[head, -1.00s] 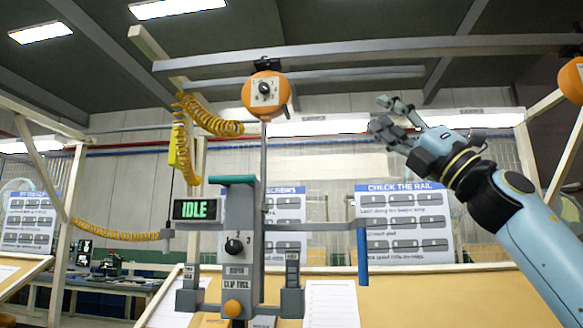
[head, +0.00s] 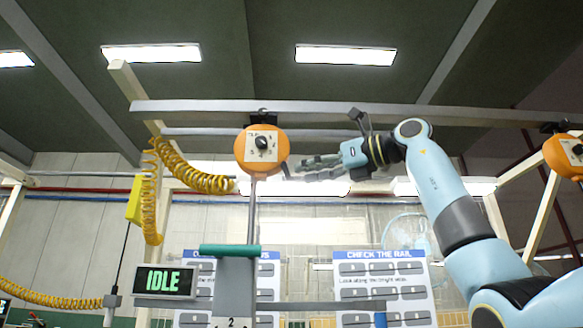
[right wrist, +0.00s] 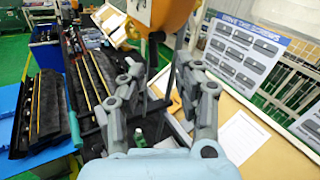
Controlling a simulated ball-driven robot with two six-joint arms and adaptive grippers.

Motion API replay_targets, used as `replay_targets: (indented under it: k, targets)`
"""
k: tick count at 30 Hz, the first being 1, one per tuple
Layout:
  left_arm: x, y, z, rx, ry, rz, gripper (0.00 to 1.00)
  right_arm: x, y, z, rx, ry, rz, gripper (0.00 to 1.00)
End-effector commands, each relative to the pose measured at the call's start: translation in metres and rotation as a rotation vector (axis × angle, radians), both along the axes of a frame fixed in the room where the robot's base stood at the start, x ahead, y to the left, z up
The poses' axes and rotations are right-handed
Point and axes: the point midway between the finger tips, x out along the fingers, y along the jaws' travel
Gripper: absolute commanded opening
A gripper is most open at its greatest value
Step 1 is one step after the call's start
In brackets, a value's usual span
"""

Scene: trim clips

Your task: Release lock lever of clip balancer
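The clip balancer (head: 261,151) is a round orange body with a dial on a pale plate, hanging from the overhead rail. A short dark lever (head: 286,171) sticks out at its lower right; I take it for the lock lever. My right gripper (head: 304,170) is just right of it, fingers pointing left at the balancer, with a small gap in the head view. In the right wrist view the gripper (right wrist: 157,62) is open, its fingers spread below the orange balancer (right wrist: 165,14). A dark part shows between the fingertips; contact cannot be told. My left gripper is out of view.
The clip tool (head: 234,285) hangs below on a thin rod, beside a display (head: 167,282) reading IDLE. A coiled yellow hose (head: 197,180) hangs left of the balancer. The grey rail (head: 400,109) runs above my right arm. Another orange balancer (head: 568,152) is at the far right.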

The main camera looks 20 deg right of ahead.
Motion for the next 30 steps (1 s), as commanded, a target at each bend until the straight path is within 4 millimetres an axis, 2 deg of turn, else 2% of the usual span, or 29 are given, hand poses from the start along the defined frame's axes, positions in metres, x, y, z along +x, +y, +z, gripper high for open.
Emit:
replay_targets:
  k: [2,5,9,11,18,26,30]
  targets:
    - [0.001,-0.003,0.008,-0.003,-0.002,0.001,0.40,0.010,0.012,0.003,0.000,0.001,0.005,0.34]
    - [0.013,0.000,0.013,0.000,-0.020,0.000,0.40,0.021,0.020,0.002,0.002,0.000,0.004,0.34]
    - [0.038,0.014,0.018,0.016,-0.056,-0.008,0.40,0.029,0.027,0.001,0.000,0.001,0.003,0.34]
    - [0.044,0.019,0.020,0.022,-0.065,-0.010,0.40,0.030,0.028,0.000,0.000,0.000,0.003,0.34]
    - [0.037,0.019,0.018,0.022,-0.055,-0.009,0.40,0.031,0.028,0.000,0.000,-0.001,0.002,0.34]
    - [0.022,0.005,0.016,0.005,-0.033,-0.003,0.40,0.030,0.028,0.000,0.000,-0.001,0.002,0.00]
    - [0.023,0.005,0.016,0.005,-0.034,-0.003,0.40,0.030,0.028,0.000,0.000,0.000,0.002,0.00]
